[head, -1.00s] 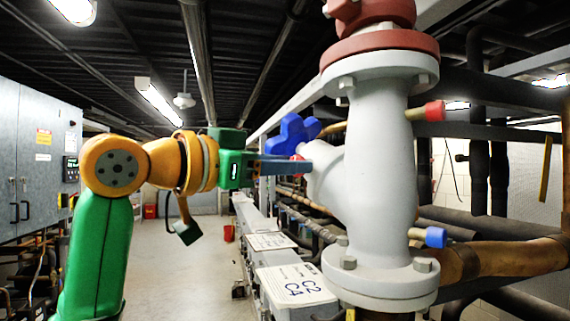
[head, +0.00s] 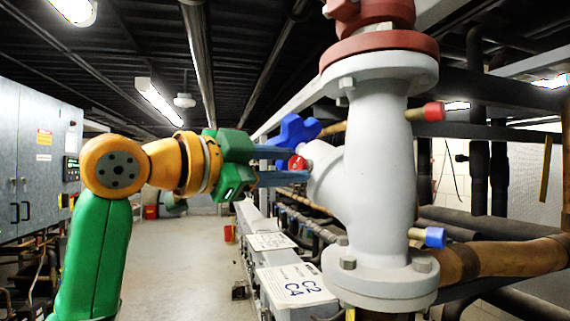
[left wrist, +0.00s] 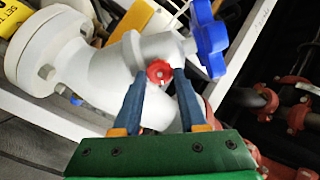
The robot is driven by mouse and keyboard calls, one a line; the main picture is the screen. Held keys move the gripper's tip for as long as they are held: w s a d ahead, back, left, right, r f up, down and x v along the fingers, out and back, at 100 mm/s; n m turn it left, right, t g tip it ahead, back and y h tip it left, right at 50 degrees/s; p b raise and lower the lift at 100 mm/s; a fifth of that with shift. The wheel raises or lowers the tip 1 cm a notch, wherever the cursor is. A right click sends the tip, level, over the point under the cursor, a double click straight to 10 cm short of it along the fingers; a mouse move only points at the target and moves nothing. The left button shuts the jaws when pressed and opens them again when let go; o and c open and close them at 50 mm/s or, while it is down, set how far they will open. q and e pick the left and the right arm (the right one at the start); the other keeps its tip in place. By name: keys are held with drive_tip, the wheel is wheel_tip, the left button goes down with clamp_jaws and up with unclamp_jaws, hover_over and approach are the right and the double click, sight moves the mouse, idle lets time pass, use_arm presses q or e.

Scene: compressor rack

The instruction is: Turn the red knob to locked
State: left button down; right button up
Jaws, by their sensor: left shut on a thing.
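The red knob (head: 297,162) is a small round knob on the side branch of the big white valve body (head: 379,190). It also shows in the left wrist view (left wrist: 159,72), between the two blue fingertips. My left gripper (head: 291,165) reaches in from the left and is shut on the knob, one finger above it and one below in the head view. Part of the knob is hidden by the fingers. I cannot read any locked mark on it. My right gripper is in neither view.
A blue handwheel (head: 293,129) stands just above and behind the fingers, also close in the left wrist view (left wrist: 210,40). A red-capped stub (head: 433,111) and a blue-capped stub (head: 435,237) stick out right of the valve.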

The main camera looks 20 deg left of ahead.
use_arm(q)
drive_tip(key=m, duration=0.5)
drive_tip(key=shift+f+m, duration=0.2)
drive_tip(key=shift+m, duration=0.1)
drive_tip(key=m, duration=0.4)
drive_tip(key=shift+m, duration=0.4)
drive_tip(key=shift+r+m, duration=0.15)
drive_tip(key=shift+m, duration=0.15)
drive_tip(key=c, duration=0.5)
unclamp_jaws()
drive_tip(key=shift+c, duration=0.2)
drive_tip(key=shift+o, duration=0.5)
drive_tip(key=shift+w, duration=0.15)
drive_tip(key=b+v, duration=0.2)
drive_tip(key=v, duration=0.5)
drive_tip(key=shift+b, duration=0.4)
